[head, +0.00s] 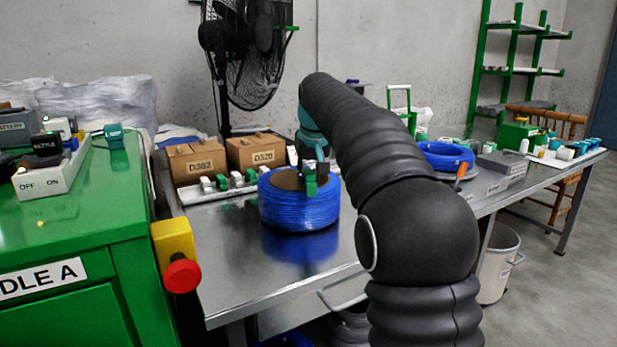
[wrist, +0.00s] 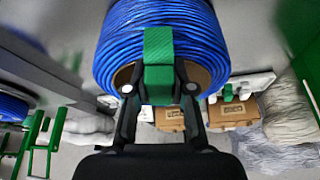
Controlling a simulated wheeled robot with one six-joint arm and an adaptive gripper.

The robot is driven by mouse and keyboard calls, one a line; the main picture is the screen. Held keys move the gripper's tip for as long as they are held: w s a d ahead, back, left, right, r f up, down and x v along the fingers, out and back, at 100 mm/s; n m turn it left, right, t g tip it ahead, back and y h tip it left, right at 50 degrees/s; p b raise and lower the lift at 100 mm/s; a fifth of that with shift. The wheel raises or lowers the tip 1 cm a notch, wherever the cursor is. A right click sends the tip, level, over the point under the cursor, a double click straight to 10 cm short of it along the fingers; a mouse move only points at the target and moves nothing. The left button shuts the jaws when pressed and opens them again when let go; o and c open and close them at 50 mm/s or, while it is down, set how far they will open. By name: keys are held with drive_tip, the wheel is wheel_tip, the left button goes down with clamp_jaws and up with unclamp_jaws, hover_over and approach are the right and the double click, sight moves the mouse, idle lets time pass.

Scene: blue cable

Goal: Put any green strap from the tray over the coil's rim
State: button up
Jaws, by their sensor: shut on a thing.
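The blue cable coil (head: 300,211) lies flat on the metal table, with a brown core showing on top. My gripper (head: 309,168) is above the coil's top, pointing down. In the wrist view my gripper (wrist: 158,88) is shut on a green strap (wrist: 158,62). The strap (head: 310,187) overlaps the coil's top edge in the head view, and in the wrist view it lies across the wound cable (wrist: 112,40) and core edge. I cannot tell whether it is seated on the rim. The white tray (head: 190,195) behind the coil holds several green and white pieces.
Two cardboard boxes, D302 (head: 195,162) and D329 (head: 257,153), stand behind the tray. A green cabinet (head: 75,235) with a red button (head: 182,276) is at the left. Another blue coil (head: 446,156) is farther right. The tabletop in front of the near coil is clear.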

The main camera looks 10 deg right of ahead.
drive_tip(key=shift+f+b, duration=0.45)
drive_tip(key=shift+f, duration=0.4)
drive_tip(key=shift+r+p, duration=0.95)
drive_tip(key=shift+p, duration=0.3)
drive_tip(key=shift+f, duration=0.25)
idle(0.6)
drive_tip(key=shift+f+b, duration=0.35)
drive_tip(key=shift+f, duration=0.35)
drive_tip(key=shift+r+p, duration=0.7)
drive_tip(key=shift+r, duration=0.2)
idle(0.4)
drive_tip(key=shift+f+b, duration=0.5)
drive_tip(key=shift+f, duration=0.4)
drive_tip(key=shift+r, duration=0.2)
idle(0.4)
drive_tip(key=shift+r+p, duration=0.35)
drive_tip(key=shift+p, duration=0.1)
